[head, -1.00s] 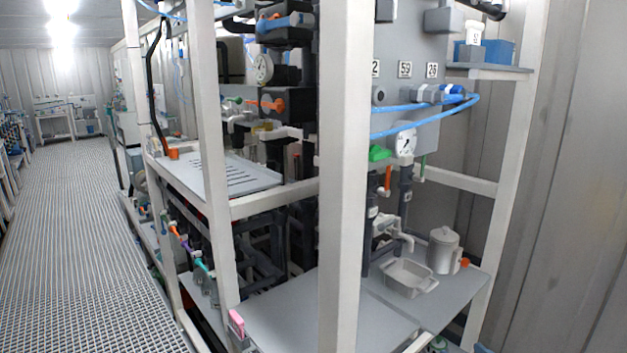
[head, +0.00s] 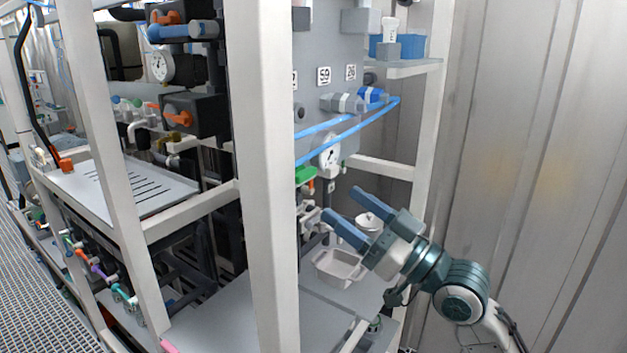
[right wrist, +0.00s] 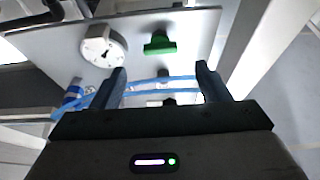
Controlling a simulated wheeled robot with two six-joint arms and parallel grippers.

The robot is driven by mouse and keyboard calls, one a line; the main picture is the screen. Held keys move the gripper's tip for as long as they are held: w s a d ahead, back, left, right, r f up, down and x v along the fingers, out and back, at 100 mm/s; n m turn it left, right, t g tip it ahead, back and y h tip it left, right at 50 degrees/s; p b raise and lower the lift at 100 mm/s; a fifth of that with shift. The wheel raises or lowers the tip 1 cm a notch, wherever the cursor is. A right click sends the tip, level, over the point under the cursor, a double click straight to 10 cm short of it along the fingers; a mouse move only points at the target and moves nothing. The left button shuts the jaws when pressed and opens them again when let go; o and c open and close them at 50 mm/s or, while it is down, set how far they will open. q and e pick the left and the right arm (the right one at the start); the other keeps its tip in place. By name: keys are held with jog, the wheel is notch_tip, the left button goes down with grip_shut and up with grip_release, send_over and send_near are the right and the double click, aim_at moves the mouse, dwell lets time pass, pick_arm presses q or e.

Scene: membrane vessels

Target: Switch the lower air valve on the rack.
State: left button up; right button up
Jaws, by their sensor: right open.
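My right gripper (head: 346,206) is open and empty, in front of the right part of the rack (head: 262,180), its fingers pointing up and left. In the right wrist view the gripper (right wrist: 161,75) faces the grey panel (right wrist: 195,35). The panel (head: 330,60) bears blue air tubes (head: 345,130) and a blue and grey fitting (head: 372,96). Below are a white dial gauge (head: 329,158) and a green handle (head: 305,175), which also show in the right wrist view as gauge (right wrist: 103,46) and handle (right wrist: 160,43). I cannot tell which part is the lower air valve. My left gripper is out of view.
A thick white post stands left of my right gripper, and another post (head: 432,130) stands behind it. A grey tray (head: 340,268) and a lidded metal pot (head: 369,211) are near the gripper. A corrugated wall (head: 530,150) closes the right side.

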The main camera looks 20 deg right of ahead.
aim_at(309, 178)
jog(key=p+x, duration=0.2)
jog(key=x, duration=0.4)
jog(key=shift+w+r, duration=0.15)
jog(key=shift+w+a+r+p, duration=0.15)
jog(key=shift+w+a+p, duration=0.3)
jog(key=shift+c, duration=0.4)
